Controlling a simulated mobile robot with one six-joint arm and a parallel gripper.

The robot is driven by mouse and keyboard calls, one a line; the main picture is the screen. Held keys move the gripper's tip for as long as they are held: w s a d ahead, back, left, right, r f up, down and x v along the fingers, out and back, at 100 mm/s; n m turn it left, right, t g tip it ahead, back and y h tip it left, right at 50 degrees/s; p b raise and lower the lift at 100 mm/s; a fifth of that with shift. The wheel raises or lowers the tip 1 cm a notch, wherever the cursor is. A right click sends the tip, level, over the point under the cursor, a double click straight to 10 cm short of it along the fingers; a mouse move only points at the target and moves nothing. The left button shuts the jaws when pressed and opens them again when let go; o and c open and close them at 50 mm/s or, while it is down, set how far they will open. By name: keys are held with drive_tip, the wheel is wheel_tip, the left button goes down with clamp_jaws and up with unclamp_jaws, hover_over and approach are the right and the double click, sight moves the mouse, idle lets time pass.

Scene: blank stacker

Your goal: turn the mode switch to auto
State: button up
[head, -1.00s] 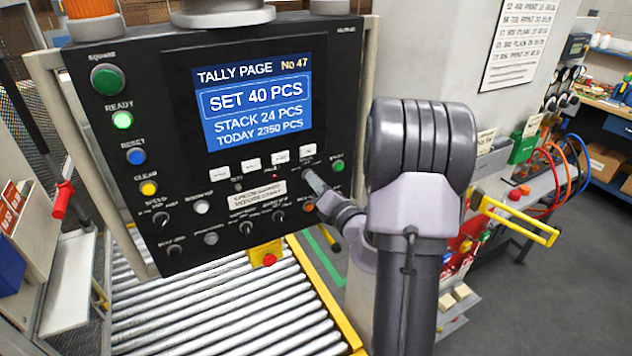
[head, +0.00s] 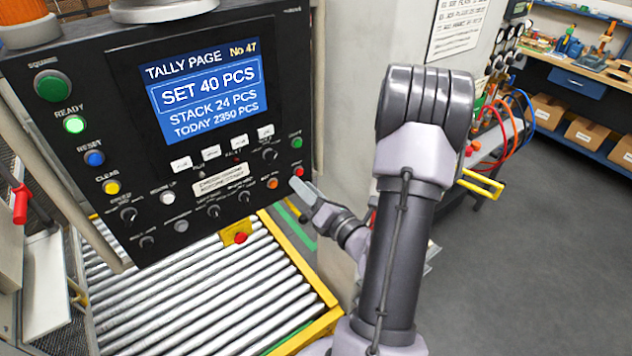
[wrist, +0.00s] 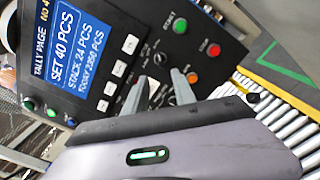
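The black control panel (head: 215,160) carries several black rotary knobs whose labels are too small to read, so I cannot tell surely which is the mode switch. One knob (head: 270,155) sits at the right, below the screen and left of the green START button (head: 295,143); it also shows in the wrist view (wrist: 160,60). Other knobs (head: 243,197) lie along the lower panel. My gripper (head: 303,192) is at the panel's lower right edge, below the red button (head: 298,171). In the wrist view its two fingers (wrist: 160,89) stand apart with nothing held between them.
An orange button (head: 273,183) lies close to my fingertips. A yellow box with a red button (head: 238,237) is below the panel, above the roller conveyor (head: 215,290). A grey cabinet (head: 350,90) stands right of the panel. Open floor (head: 520,260) lies farther right.

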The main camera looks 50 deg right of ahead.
drive_tip(key=p+v, duration=0.3)
drive_tip(key=v, duration=0.1)
drive_tip(key=shift+s+a, duration=0.15)
drive_tip(key=shift+s, duration=0.15)
